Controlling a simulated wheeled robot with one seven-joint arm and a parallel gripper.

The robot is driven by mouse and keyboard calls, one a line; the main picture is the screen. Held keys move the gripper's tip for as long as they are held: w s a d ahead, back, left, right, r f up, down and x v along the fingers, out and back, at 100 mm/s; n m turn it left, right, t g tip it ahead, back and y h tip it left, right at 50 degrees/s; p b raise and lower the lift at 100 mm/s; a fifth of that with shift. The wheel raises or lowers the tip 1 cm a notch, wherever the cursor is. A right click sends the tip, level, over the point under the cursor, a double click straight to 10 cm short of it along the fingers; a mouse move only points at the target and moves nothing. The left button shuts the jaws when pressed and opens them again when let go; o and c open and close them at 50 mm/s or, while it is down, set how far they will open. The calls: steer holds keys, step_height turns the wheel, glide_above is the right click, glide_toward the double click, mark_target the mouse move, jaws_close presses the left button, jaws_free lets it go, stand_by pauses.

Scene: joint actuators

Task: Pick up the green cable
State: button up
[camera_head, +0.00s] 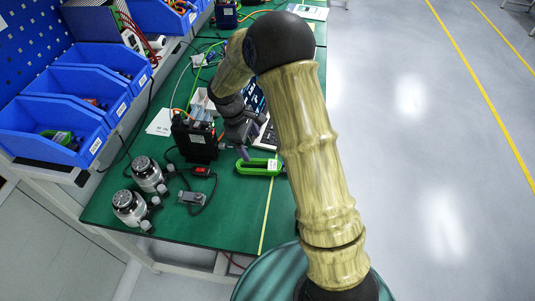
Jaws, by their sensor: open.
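A bright green, elongated loop-shaped item (258,166) with a white label lies on the green table, just below my gripper in the picture. It looks like the green cable, but it is too small to be sure. My gripper (259,151) is open and empty, close above this item. I cannot tell whether a finger touches it. My forearm and wrist hide part of the table behind, and my upper arm stands close to the item's right end.
A black device (195,140) stands close left of my gripper. Two round silver-black actuators (148,174) (130,207) and a small grey part (191,197) lie at the front left. Blue bins (62,110) line the left side. The table's front middle (228,222) is clear.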

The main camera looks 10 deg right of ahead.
steer(key=w+n+p, duration=0.1)
steer(key=w+a+n+h+p, duration=0.1)
steer(key=w+r+p, duration=0.1)
steer(key=shift+w+a+r+n, duration=0.1)
steer(key=shift+w+a+n, duration=0.2)
steer(key=shift+a+n, duration=0.1)
steer(key=p, duration=0.3)
glide_toward(265, 163)
steer(key=f, duration=0.1)
steer(key=s+f, duration=0.1)
steer(key=shift+s+d+f, duration=0.35)
steer(key=shift+d+f, duration=0.05)
steer(key=p+x, duration=0.1)
steer(key=x, duration=0.1)
steer(key=p+x, duration=0.1)
steer(key=x, duration=0.1)
steer(key=shift+s+d, duration=0.2)
steer(key=shift+d, duration=0.15)
steer(key=shift+d+f, duration=0.1)
steer(key=shift+f, duration=0.3)
